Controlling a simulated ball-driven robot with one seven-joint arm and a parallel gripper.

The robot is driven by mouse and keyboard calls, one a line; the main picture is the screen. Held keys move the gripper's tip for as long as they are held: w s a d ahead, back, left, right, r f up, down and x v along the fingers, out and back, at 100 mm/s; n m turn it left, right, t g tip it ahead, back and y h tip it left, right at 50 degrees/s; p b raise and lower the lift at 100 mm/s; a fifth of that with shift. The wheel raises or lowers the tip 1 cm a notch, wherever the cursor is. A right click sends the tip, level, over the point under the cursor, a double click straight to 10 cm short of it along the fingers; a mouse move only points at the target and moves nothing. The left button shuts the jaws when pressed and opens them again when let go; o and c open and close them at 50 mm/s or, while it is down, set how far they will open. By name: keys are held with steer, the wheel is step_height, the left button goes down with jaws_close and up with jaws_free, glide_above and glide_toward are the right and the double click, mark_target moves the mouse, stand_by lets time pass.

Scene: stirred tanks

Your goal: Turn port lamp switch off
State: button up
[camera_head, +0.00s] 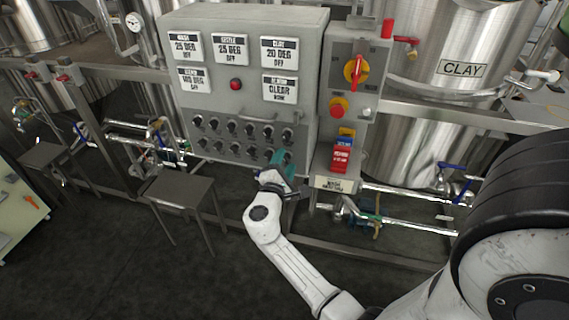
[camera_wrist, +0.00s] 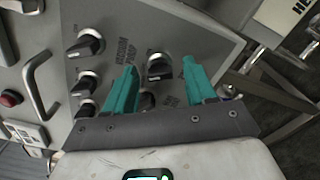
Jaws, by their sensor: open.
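The grey control panel (camera_head: 222,98) carries two rows of black rotary switches (camera_head: 233,127) on its lower half. Their labels are too small to read in the head view, so I cannot tell which one is the port lamp switch. My gripper (camera_head: 281,158) is at the lower right end of the rows, its teal fingers pointing at the panel. In the wrist view my gripper (camera_wrist: 159,70) is open and empty. One black switch (camera_wrist: 161,72) with a silver collar shows between the fingertips, with no clear contact. Another switch below it is partly hidden by the left finger.
A red-and-yellow rotary switch (camera_head: 354,70) and a red button (camera_head: 338,107) are on the narrower box at right. Red and blue tags (camera_head: 342,157) hang below it. A metal stand (camera_head: 180,190) is at left; steel tanks (camera_head: 425,150) stand behind.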

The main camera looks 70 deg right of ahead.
steer(key=a+b, duration=0.1)
steer(key=a, duration=0.9)
steer(key=shift+s+a, duration=0.35)
steer(key=shift+s, duration=0.05)
steer(key=s+a+f+m+y, duration=0.7)
steer(key=s+a+f+y, duration=0.2)
steer(key=a+f+y, duration=0.25)
steer(key=s+a+y, duration=0.2)
steer(key=a+y, duration=0.4)
steer(key=a, duration=0.3)
steer(key=shift+a+r, duration=0.2)
steer(key=shift+a, duration=0.15)
